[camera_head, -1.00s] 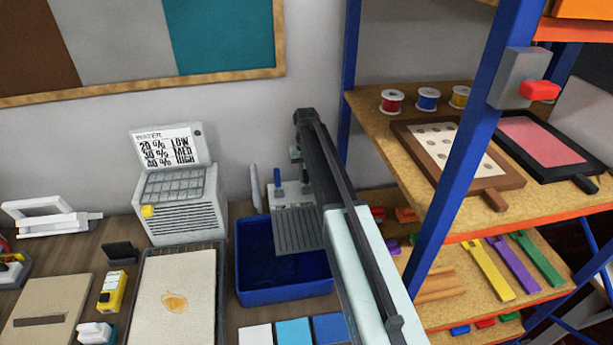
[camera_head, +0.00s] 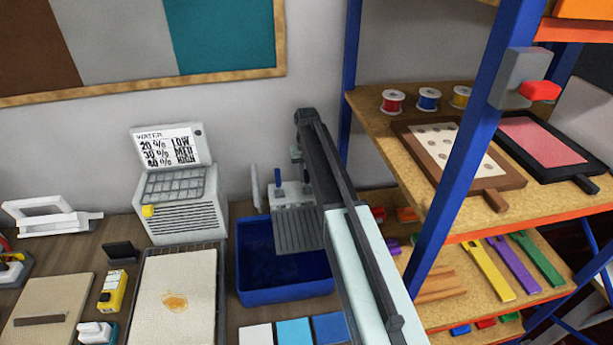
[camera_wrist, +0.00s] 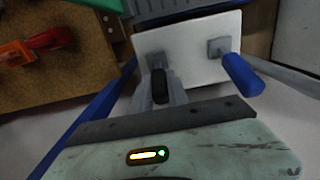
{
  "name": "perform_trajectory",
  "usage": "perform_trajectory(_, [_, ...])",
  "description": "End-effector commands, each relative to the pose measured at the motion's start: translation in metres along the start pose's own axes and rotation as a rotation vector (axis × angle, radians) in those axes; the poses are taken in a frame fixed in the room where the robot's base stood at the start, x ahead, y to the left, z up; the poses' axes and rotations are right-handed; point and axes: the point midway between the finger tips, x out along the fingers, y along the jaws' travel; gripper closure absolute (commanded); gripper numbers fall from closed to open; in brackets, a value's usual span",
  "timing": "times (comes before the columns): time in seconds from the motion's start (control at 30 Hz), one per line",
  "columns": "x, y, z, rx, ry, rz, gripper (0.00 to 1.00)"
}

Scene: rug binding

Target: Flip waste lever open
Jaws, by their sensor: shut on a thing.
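A pale fixture (camera_head: 285,196) with a ridged grey front stands over the back of a blue bin (camera_head: 285,297). A lever with a blue handle (camera_head: 277,175) stands up on its left side; it also shows at the right in the wrist view (camera_wrist: 243,74). Beside it on the pale plate (camera_wrist: 190,50) is a second mount with a dark-tipped lever (camera_wrist: 160,86). My gripper (camera_wrist: 160,98) is shut on this dark lever. In the head view my arm hides most of this grip. I see no label telling which lever is for waste.
A blue-framed shelf rack (camera_head: 440,215) stands close on the right of my arm. A grey box with a water chart (camera_head: 180,195) stands left of the bin. A tray with a stained pale sheet (camera_head: 178,290) lies in front of that box.

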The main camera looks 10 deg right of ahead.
Motion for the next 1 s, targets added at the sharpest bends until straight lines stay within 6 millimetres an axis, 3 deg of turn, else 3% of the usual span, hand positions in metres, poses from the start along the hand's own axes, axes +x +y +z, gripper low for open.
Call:
perform_trajectory(0.5, [0.0,0.001,0.024,0.001,0.32,0.001,1.0])
perform_trajectory(0.9, [-0.003,0.0,0.022,0.0,0.357,0.001,1.0])
perform_trajectory(0.93, [-0.003,0.0,0.022,0.0,0.357,0.001,0.75])
perform_trajectory(1.0, [-0.003,0.0,0.022,0.0,0.357,0.001,0.58])
